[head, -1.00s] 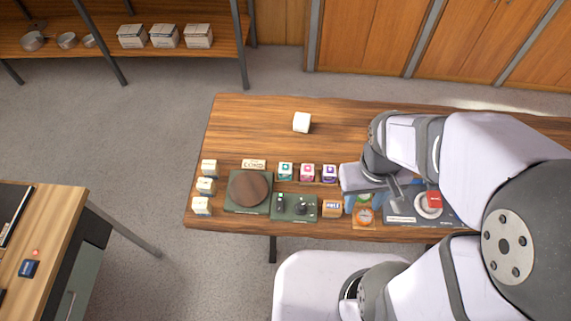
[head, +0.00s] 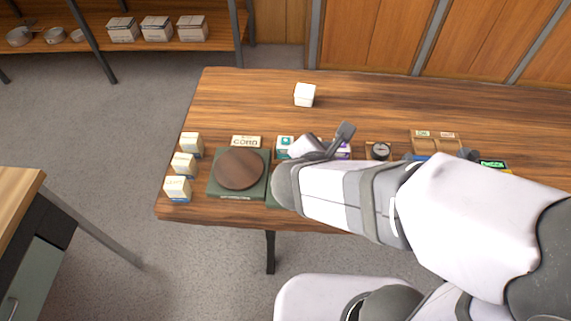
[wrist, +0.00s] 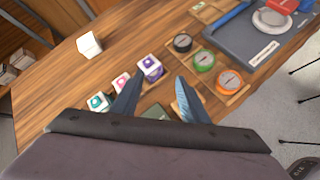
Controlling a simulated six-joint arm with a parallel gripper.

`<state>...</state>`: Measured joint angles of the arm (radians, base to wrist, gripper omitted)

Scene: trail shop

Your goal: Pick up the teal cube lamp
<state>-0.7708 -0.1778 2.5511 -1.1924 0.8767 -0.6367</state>
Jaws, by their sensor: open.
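The teal cube lamp (head: 285,147) is a small white cube with a teal face, standing on the table left of my gripper. It also shows in the wrist view (wrist: 98,102), at the left end of a row with a pink-faced cube (wrist: 121,83) and a purple-faced cube (wrist: 150,66). My gripper (wrist: 158,84) is open and empty, its fingers apart, to the right of the teal cube. The left finger overlaps the pink and purple cubes in view; I cannot tell the height gap. In the head view my arm hides the pink cube and most of the purple one.
A plain white cube (head: 305,95) stands alone farther back with clear table around it. A round brown disc on a green base (head: 225,187), a cord box (head: 246,141) and several pale boxes (head: 183,165) are left. Compasses (wrist: 204,61) lie right in the wrist view.

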